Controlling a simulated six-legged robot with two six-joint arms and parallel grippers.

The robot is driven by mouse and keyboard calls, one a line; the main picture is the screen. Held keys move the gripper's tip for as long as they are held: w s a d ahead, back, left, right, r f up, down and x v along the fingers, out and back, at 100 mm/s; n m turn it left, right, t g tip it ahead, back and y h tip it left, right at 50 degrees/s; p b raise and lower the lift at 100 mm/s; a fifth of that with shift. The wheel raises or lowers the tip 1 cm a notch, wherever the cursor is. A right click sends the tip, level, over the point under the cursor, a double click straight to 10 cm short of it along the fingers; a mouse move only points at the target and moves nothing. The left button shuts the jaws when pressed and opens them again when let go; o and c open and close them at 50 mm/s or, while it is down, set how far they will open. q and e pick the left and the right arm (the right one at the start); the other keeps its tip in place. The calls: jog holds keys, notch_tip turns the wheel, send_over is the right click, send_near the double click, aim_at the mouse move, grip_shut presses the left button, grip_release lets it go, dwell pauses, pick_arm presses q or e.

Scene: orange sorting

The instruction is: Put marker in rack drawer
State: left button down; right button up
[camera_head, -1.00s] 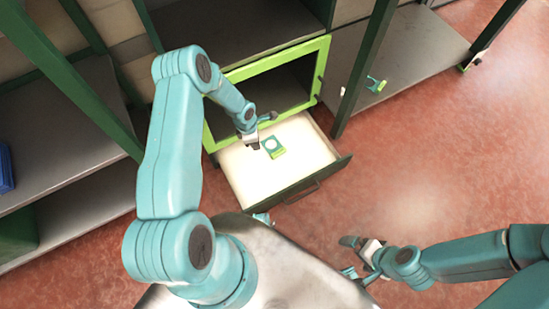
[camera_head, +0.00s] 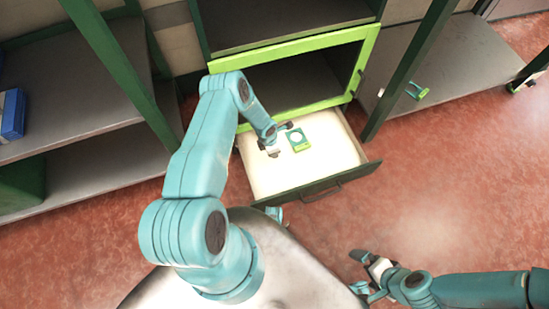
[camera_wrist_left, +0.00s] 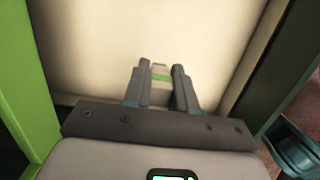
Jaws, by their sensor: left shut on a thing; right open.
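The rack drawer (camera_head: 335,160) is pulled open, with a pale inside and a dark front. My left gripper (camera_head: 280,139) is over its left part. In the left wrist view, my left gripper (camera_wrist_left: 160,80) is shut on a small grey thing with a green band, likely the marker (camera_wrist_left: 160,77), held between its fingertips above the pale drawer floor. The fingers hide much of it, and the head view does not show it clearly. My right gripper (camera_head: 371,270) is open and empty, low at the right, away from the drawer.
A green item with a white round part (camera_head: 300,139) lies in the drawer, right of my left gripper. A bright green frame (camera_head: 300,51) borders the opening above the drawer. A similar green item (camera_head: 417,91) is on the right shelf. Blue boxes (camera_head: 12,114) stand on the left shelf.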

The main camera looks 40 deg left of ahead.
pick_arm(q)
notch_tip(320, 180, down, 7)
jog(key=b, duration=0.4)
jog(key=shift+f, duration=0.2)
jog(key=shift+r, duration=0.2)
jog(key=shift+f, duration=0.15)
jog(key=c, duration=0.9)
grip_release()
notch_tip(320, 180, up, 12)
jog(key=s+p, duration=0.1)
jog(key=p, duration=0.8)
jog(key=shift+s+a, duration=0.3)
jog(key=shift+a, duration=0.15)
